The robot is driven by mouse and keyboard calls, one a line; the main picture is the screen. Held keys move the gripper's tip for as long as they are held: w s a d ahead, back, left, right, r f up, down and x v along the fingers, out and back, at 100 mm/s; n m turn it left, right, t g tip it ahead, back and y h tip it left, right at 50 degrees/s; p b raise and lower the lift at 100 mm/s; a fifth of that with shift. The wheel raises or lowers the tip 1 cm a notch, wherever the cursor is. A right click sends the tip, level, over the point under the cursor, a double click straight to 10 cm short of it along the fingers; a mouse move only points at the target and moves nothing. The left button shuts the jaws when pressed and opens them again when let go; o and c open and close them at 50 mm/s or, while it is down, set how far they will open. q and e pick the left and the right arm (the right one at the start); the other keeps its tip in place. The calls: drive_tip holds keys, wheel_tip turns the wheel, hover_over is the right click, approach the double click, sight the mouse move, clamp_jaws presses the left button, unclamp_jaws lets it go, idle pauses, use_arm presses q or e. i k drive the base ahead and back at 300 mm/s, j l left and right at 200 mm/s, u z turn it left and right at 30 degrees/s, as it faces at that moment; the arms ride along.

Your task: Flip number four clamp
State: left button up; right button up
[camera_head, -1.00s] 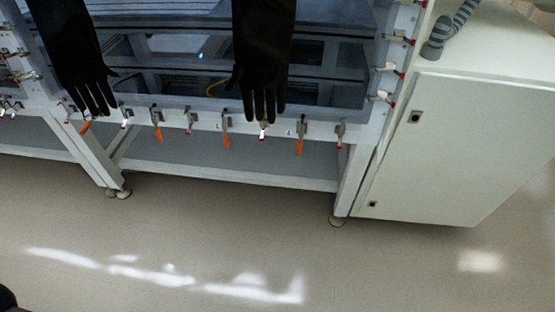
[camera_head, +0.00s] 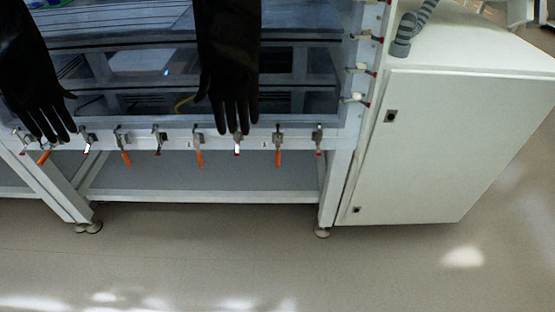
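A row of toggle clamps runs along the bottom rail of the glovebox (camera_head: 300,136). Some have orange handles hanging down, such as the clamps at left (camera_head: 124,146), middle (camera_head: 198,147) and right (camera_head: 278,147). Between them are clamps with smaller red-tipped or pale handles, such as one left of the middle (camera_head: 158,140), one below the glove (camera_head: 238,143) and one at the right end (camera_head: 318,138). I see no number labels I can read, so I cannot tell which is number four. Neither of my grippers shows in the head view.
Two black gloves hang over the rail, one at left (camera_head: 30,80) and one in the middle (camera_head: 228,70). A white cabinet (camera_head: 430,150) with a grey hose (camera_head: 403,45) stands at right. The floor (camera_head: 200,250) in front is clear.

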sight(47, 154)
drive_tip(key=k+l+u, duration=0.15)
drive_tip(key=l+u, duration=0.15)
drive_tip(key=u, duration=0.15)
drive_tip(key=k+l+u, duration=0.25)
drive_tip(key=u, duration=0.25)
drive_tip(key=k+l+u, duration=0.15)
drive_tip(key=u, duration=0.3)
drive_tip(key=i+u, duration=0.1)
drive_tip(key=i, duration=0.75)
